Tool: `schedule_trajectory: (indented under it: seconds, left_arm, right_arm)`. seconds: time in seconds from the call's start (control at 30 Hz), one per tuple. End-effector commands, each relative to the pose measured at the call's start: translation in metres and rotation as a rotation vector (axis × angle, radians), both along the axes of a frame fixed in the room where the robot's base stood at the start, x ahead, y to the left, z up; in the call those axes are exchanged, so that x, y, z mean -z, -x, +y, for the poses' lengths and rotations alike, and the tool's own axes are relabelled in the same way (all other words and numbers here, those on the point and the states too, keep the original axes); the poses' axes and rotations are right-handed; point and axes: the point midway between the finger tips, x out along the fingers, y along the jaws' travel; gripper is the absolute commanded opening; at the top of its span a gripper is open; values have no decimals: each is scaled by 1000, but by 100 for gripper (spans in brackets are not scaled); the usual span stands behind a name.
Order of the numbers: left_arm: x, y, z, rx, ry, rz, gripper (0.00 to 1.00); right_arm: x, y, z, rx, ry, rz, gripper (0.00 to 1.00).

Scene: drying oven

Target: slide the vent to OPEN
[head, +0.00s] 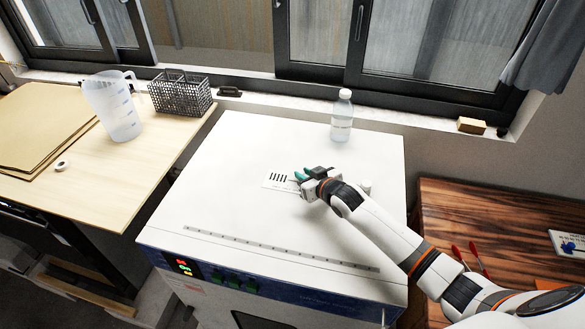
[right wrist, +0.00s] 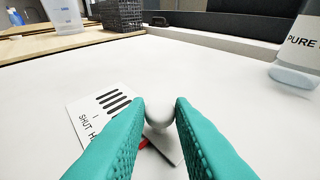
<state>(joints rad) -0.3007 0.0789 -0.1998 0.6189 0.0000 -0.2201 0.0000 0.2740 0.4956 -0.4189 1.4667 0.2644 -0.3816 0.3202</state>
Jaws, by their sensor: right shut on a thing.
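The vent is a flat white plate with black slots (head: 277,178) on top of the white drying oven (head: 220,185). In the right wrist view the plate (right wrist: 112,103) carries the printed word SHUT at its left part; the rest of the print is hidden. A round white knob (right wrist: 159,112) stands at the plate's right part, with a bit of red below it. My right gripper (head: 302,175) has its green fingers shut on the knob, one on each side (right wrist: 160,125). In the head view the fingers hide the knob. My left gripper is in neither view.
A clear bottle (head: 342,116) stands at the oven's back right. A ruler strip (head: 280,248) lies along the front of the top. A jug (head: 113,108) and wire basket (head: 180,94) stand on the left table. The top left of the oven is clear.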

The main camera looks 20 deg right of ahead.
Motion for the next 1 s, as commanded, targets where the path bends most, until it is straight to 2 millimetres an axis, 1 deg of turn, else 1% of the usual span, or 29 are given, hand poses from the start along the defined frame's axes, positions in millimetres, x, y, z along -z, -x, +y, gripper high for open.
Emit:
schedule_trajectory:
  seconds: [0.03,0.27,0.3,0.4,0.67,0.77,0.87,1.0]
  left_arm:
    - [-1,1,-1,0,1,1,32]
    - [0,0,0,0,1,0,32]
    - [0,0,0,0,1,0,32]
    - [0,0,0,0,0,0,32]
    - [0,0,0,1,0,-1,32]
    - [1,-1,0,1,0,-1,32]
    - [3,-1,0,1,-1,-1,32]
    - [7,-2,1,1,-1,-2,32]
  right_arm:
    - [1,2,-5,4,4,3,0]
    - [2,1,-6,5,6,3,0]
    - [2,1,-6,5,6,4,26]
    - [2,1,-5,5,6,3,41]
    - [1,1,-4,3,4,1,41]
    - [0,4,-5,3,4,1,41]
    - [-2,13,-6,2,3,1,41]
    - [-10,35,-11,2,6,1,41]
